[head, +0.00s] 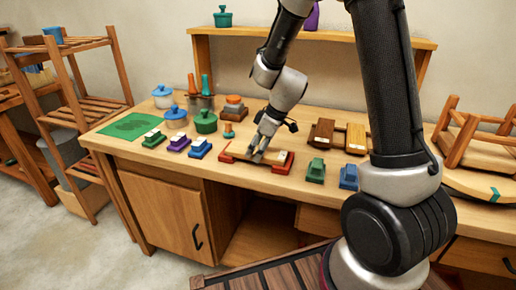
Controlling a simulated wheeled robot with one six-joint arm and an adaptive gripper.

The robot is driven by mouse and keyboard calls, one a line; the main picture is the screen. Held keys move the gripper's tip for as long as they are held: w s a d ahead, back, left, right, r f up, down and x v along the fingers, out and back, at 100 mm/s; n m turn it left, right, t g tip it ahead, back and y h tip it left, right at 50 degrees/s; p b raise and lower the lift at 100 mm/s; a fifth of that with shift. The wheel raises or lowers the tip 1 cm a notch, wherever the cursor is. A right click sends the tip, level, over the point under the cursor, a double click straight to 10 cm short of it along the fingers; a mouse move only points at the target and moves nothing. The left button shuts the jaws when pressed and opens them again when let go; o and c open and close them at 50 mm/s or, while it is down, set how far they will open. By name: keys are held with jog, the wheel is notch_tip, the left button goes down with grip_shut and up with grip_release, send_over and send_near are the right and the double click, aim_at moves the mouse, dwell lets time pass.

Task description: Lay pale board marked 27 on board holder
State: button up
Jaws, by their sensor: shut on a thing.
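A pale board (241,150) lies between the red end pieces of the board holder (284,163) near the front of the bench. Any number on it is too small to read. My gripper (257,157) points down over the board's middle and is shut on it. The fingers hide part of the board. I cannot tell whether the board rests fully on the holder or hangs slightly above it.
Coloured blocks stand on both sides of the holder, including a green one (316,170) and a blue one (200,148). Lidded pots (206,121) stand behind left. A brown board (321,133) lies behind right. A green mat (130,126) lies at the left end.

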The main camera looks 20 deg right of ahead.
jog(key=shift+f, duration=0.25)
jog(key=o, duration=1.2)
jog(key=o, duration=0.3)
jog(key=shift+r, duration=0.1)
jog(key=shift+r, duration=3.4)
